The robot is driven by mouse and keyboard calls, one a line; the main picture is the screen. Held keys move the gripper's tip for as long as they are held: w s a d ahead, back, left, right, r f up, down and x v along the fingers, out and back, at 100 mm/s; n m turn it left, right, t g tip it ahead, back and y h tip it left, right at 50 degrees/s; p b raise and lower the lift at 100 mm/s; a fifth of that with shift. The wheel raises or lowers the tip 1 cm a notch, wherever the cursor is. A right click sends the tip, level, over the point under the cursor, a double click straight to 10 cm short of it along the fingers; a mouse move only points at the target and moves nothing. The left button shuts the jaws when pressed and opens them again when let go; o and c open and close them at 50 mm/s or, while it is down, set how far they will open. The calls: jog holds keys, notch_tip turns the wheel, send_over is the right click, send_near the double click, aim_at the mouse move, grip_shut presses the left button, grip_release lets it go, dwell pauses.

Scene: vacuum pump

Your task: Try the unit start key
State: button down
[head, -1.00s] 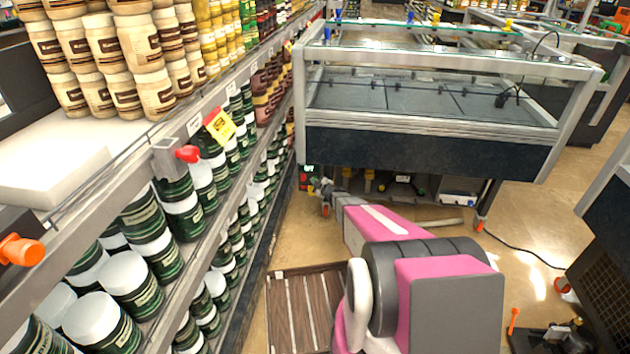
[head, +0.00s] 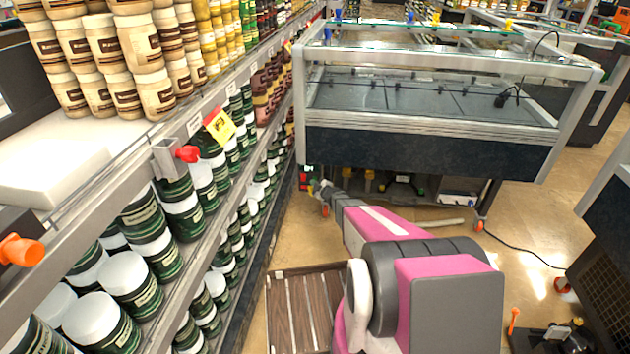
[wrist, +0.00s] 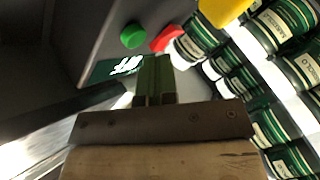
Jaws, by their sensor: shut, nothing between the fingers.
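A dark control unit (head: 304,178) with small red and green spots stands low by the shelf end, at the left of the cooler. In the wrist view its grey panel (wrist: 100,30) carries a round green key (wrist: 133,36), a red key (wrist: 167,39) to its right and a lit green display (wrist: 122,67). My gripper (wrist: 154,60) is shut and empty. Its green fingers point at the panel, just below the two keys in the picture, and overlap the display's right end. I see no contact with either key. In the head view my gripper (head: 318,188) is small, right beside the unit.
The glass-topped cooler (head: 430,150) stands above and right of my gripper. Shelves of jars (head: 185,215) line the left. A wooden slatted crate (head: 305,310) lies on the floor near my arm. A cable (head: 525,250) runs across the open floor at right.

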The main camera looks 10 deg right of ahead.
jog(key=shift+s+a, duration=0.25)
jog(key=shift+s, duration=0.55)
jog(key=shift+s+a, duration=0.3)
jog(key=shift+s, duration=0.5)
jog(key=shift+s+a, duration=0.25)
jog(key=shift+s, duration=0.55)
